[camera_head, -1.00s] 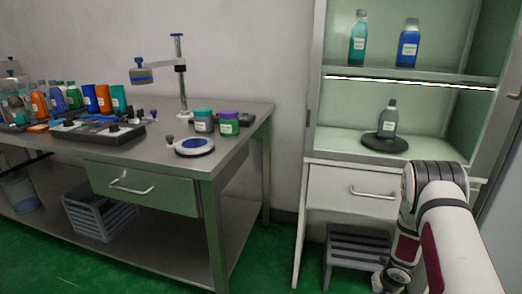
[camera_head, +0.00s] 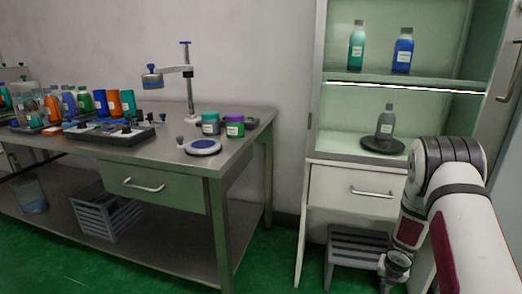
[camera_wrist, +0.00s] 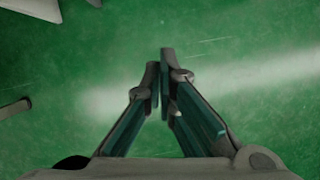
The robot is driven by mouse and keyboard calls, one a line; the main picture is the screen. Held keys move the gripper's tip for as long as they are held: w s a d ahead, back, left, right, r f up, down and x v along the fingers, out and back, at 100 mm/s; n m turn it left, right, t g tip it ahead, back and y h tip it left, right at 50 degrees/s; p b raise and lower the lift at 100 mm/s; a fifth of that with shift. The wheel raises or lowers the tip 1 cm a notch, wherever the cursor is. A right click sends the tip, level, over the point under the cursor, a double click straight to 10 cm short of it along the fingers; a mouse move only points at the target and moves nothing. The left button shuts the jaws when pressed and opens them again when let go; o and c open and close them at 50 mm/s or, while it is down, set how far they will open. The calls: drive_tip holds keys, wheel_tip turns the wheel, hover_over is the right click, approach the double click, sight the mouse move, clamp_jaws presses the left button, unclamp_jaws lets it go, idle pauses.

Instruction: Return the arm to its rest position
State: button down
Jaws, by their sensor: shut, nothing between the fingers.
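My gripper (camera_wrist: 160,72) shows in the wrist view with its two fingers together at the tips and nothing between them. It hangs over the bare green floor (camera_wrist: 245,50). In the head view my arm is folded at the lower right, in front of the white cabinet (camera_head: 318,185). The fingers themselves cannot be made out in the head view.
A metal workbench (camera_head: 165,160) on the left bears bottles, a black tray (camera_head: 110,137), a stand (camera_head: 188,85) and two jars. A grey bottle (camera_head: 386,122) stands on a dark disc in the cabinet. A grey step stool (camera_head: 355,245) is below. Green floor between is clear.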

drive_tip(key=s+a+r+m+h, duration=0.15)
drive_tip(key=r+m, duration=0.45)
drive_tip(key=r, duration=0.7)
drive_tip(key=s+a+r+m+h, duration=0.1)
drive_tip(key=s+r+m, duration=0.3)
drive_tip(key=r, duration=0.8)
drive_tip(key=s+a+r+m+g, duration=0.1)
drive_tip(key=s+a+r+m, duration=0.4)
drive_tip(key=s+r+m, duration=0.5)
drive_tip(key=s+a+r+m+g+y, duration=0.15)
drive_tip(key=s+a+m, duration=0.3)
drive_tip(key=s, duration=0.55)
drive_tip(key=s+a+r+m+y, duration=0.25)
drive_tip(key=s+a, duration=0.35)
drive_tip(key=s, duration=0.3)
drive_tip(key=s+a+r+m+g+y, duration=0.1)
drive_tip(key=s+a+r+m, duration=0.3)
drive_tip(key=s, duration=0.6)
wheel_tip(320, 180, up, 31)
drive_tip(key=t+p, duration=0.4)
drive_tip(key=p, duration=2.7)
drive_tip(key=shift+a+r, duration=0.2)
drive_tip(key=shift+a, duration=0.1)
drive_tip(key=shift+h, duration=0.25)
